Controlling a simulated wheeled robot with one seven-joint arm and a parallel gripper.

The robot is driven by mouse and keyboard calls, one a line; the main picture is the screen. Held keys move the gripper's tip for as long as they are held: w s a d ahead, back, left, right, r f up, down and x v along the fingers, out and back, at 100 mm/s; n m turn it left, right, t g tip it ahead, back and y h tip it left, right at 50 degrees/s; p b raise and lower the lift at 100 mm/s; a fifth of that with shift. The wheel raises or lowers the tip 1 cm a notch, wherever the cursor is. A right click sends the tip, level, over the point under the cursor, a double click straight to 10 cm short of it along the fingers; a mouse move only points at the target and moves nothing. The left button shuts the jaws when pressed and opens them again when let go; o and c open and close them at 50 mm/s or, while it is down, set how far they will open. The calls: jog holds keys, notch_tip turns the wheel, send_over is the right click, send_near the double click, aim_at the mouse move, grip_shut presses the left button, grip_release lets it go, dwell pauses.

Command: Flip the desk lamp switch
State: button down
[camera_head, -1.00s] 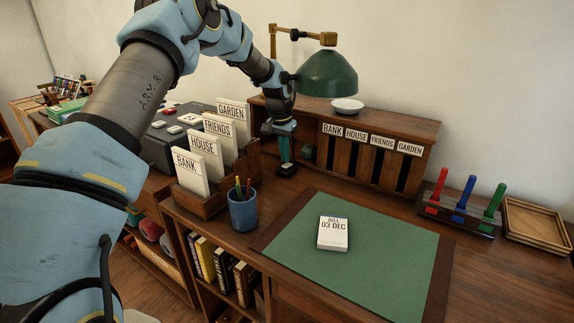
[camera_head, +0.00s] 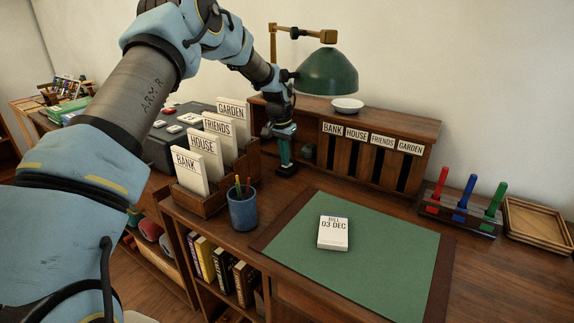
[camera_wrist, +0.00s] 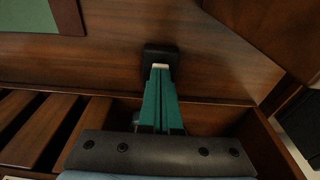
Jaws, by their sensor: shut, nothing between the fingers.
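The desk lamp has a green shade (camera_head: 328,73) on a brass arm (camera_head: 300,33) above the back of the desk. A small black switch box (camera_head: 287,170) sits on the desktop in front of the shelf unit. It also shows in the wrist view (camera_wrist: 161,53), with a pale piece at its near edge. My gripper (camera_head: 285,160) points down at this box. In the wrist view its teal fingers (camera_wrist: 160,74) are together, empty, with their tips at the pale piece. I cannot tell whether they touch it. The tips partly hide the switch.
A letter rack (camera_head: 215,203) with labelled cards stands left of my gripper, with a blue pencil cup (camera_head: 243,211) in front. The pigeonhole unit (camera_head: 420,175) stands behind and to the right. The green desk mat (camera_head: 370,270) holds one white bill block (camera_head: 332,233).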

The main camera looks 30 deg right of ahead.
jog(key=shift+f, duration=0.2)
jog(key=shift+r+p, duration=2.3)
jog(key=shift+r, duration=1.3)
